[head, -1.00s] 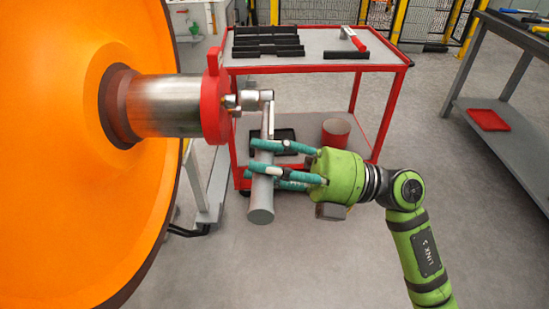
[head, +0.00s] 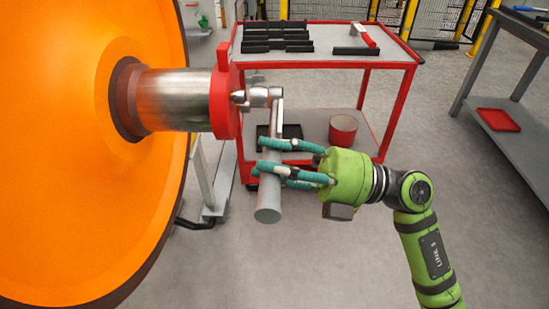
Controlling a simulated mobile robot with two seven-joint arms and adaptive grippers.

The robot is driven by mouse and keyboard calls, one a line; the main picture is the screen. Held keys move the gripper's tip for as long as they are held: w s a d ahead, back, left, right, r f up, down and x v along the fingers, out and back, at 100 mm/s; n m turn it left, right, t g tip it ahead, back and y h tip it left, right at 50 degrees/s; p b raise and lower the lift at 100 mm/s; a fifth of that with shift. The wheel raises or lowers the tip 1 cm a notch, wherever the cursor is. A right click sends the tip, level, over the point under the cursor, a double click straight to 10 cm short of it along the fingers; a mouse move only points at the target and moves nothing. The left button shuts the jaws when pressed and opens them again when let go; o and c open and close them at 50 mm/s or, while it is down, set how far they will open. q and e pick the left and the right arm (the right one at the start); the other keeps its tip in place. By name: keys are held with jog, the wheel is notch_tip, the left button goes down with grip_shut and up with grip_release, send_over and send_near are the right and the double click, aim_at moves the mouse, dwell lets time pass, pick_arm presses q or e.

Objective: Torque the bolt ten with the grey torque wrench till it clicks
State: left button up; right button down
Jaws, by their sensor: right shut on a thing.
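The grey torque wrench (head: 268,207) hangs nearly upright, its head (head: 262,96) at the bolt on the face of the red end cap (head: 224,103). My right gripper (head: 268,162) is shut around the wrench's grey handle, coming from the right. The wrench head appears to be on a bolt, but I cannot tell which number it is, and the socket contact is partly hidden. The cap sits on the steel axle end (head: 175,100) of the orange wheel (head: 75,200). My left gripper is not in view.
A red trolley (head: 408,62) stands behind, with black trays (head: 278,36) and a red-handled tool (head: 364,36) on top, and a red cup (head: 343,130) below. A grey bench (head: 520,140) with a red tray (head: 498,119) is at right. The floor at lower right is clear.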

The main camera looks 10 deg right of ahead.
jog(key=shift+r, duration=0.1)
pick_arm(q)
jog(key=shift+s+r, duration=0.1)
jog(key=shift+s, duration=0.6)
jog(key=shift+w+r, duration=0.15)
pick_arm(e)
jog(key=shift+a, duration=0.15)
jog(key=shift+w+a+p, duration=0.25)
jog(key=shift+a+p, duration=0.3)
jog(key=shift+a, duration=0.05)
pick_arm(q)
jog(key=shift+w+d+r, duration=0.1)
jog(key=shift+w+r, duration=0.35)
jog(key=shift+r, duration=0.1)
pick_arm(e)
jog(key=shift+w+a, duration=0.1)
jog(key=shift+a, duration=0.35)
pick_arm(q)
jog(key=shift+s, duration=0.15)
